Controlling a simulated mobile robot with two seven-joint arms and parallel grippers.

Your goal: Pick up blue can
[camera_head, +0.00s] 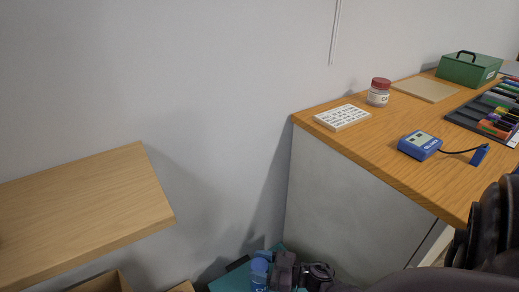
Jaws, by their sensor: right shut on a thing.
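My right gripper (276,268) is at the bottom centre of the head view, with its arm coming in from the lower right. It is shut on a blue can (259,267), which shows at the left side of its dark fingers. The lower part of the can is cut off by the frame edge or hidden by the gripper. My left gripper is not in view.
A teal surface (226,281) lies beneath the gripper. A wooden table (90,195) stands at left, with a cardboard box (103,283) below it. The wooden workbench (385,145) at right bears a blue meter (420,145), a red-lidded jar (378,92) and a green toolbox (468,70).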

